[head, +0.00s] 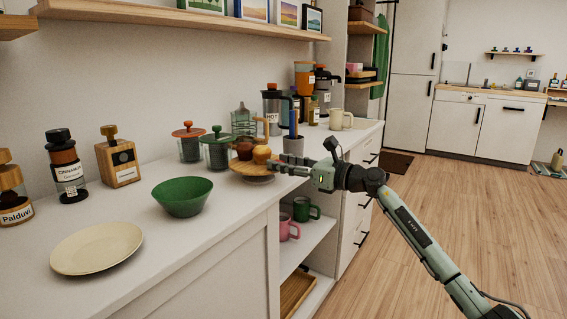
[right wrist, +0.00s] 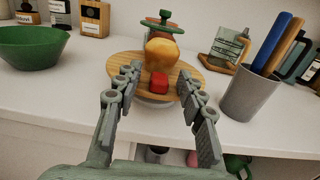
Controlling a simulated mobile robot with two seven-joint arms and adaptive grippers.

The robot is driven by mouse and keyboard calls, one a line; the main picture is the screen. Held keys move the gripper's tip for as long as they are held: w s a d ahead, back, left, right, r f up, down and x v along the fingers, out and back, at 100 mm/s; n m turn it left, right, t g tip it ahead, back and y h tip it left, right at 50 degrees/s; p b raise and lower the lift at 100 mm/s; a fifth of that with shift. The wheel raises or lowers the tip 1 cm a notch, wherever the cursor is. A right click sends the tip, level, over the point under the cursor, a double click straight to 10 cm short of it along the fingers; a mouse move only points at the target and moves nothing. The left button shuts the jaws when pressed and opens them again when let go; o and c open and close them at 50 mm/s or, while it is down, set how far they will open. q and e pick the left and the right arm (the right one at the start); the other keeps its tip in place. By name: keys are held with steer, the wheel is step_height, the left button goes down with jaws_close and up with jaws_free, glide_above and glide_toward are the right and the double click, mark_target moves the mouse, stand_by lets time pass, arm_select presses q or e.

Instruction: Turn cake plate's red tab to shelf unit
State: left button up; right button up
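The cake plate (head: 251,169) is a round wooden board on the counter, with brown and golden baked pieces on it. In the right wrist view, the cake plate (right wrist: 121,72) shows its red tab (right wrist: 158,85) at the near edge, facing that camera. I cannot make out the tab in the head view. My right gripper (head: 276,166) reaches in from the right at the plate's edge. In the right wrist view, the gripper's (right wrist: 158,78) fingers are spread, one on each side of the tab. I cannot tell whether they touch the plate. My left gripper is out of view.
A grey cup (head: 293,145) with blue and wooden utensils stands close behind my right gripper. Green-lidded and orange-lidded jars (head: 216,150) stand left of the plate, with a green bowl (head: 183,196) nearer. A tall shelf unit (head: 360,75) stands beyond the counter.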

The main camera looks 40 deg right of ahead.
steer(key=shift+c, duration=0.4)
jaws_close()
steer(key=shift+a, duration=0.1)
